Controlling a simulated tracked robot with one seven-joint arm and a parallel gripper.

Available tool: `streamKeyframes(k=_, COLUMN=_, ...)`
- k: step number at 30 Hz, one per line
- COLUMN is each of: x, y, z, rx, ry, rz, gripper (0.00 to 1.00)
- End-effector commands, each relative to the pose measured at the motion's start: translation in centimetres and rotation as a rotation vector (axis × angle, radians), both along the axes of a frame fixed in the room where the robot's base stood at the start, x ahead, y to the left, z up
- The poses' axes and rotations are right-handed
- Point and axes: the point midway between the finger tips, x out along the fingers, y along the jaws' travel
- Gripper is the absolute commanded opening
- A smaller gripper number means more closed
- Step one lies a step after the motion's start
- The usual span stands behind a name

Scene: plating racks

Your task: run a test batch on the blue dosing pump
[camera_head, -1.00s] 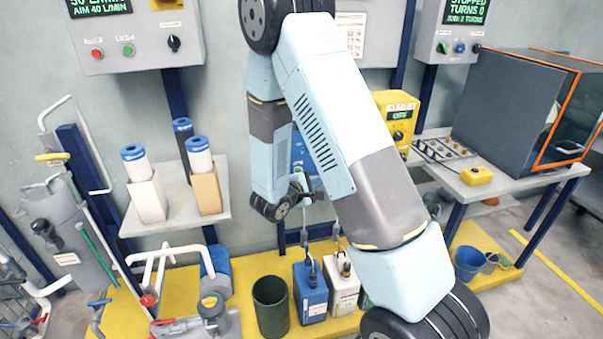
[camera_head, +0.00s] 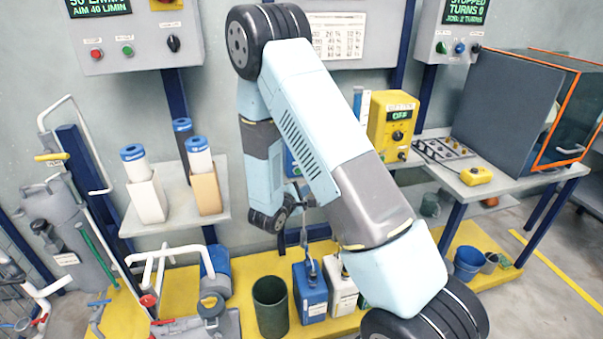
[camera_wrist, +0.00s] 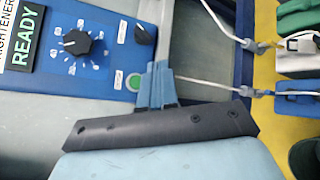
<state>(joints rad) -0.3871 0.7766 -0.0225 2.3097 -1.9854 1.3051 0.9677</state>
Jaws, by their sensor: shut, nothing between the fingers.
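The blue dosing pump (camera_wrist: 105,45) fills the upper left of the wrist view. Its display (camera_wrist: 23,38) reads READY, beside a label ending in "GHTENER". It has a black dial knob (camera_wrist: 77,42), a small black knob (camera_wrist: 144,34) and a round green button (camera_wrist: 133,82). My gripper (camera_wrist: 158,68) is shut and empty, its fingertips close beside the green button. I cannot tell whether they touch the pump. In the head view my arm hides nearly all of the pump; a blue sliver (camera_head: 290,165) shows.
A yellow pump (camera_head: 392,118) reading OFF stands right of my arm. Below are a blue canister (camera_head: 311,292), a white canister (camera_head: 342,293) and a dark green bin (camera_head: 270,306). White tubes (camera_wrist: 215,85) run right from the pump.

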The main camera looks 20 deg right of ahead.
Motion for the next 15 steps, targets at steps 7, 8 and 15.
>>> streamKeyframes(k=7, x=3.0, y=0.0, z=0.0, rx=0.001, ry=-0.002, rz=-0.001, gripper=0.0)
streamKeyframes(k=8, x=3.4, y=0.0, z=0.0, rx=0.002, ry=-0.002, rz=-0.002, gripper=0.0)
streamKeyframes(k=15, x=5.8, y=0.0, z=0.0, rx=0.001, ry=-0.001, rz=0.0, gripper=0.0)
